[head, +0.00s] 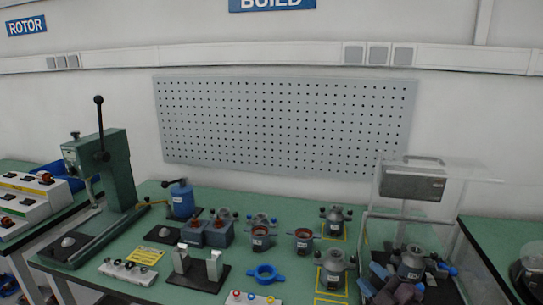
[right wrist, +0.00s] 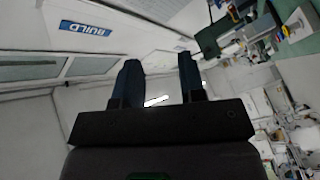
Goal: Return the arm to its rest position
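My right gripper (right wrist: 158,64) shows in the right wrist view with its two dark fingers apart and nothing between them. It points up past the wall with the blue BUILD sign (right wrist: 86,29), clear of any object. In the head view I cannot make out either arm clearly. My left gripper is not in view.
A clear-guarded test station (head: 412,180) stands at right. A pegboard (head: 285,125) hangs behind.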

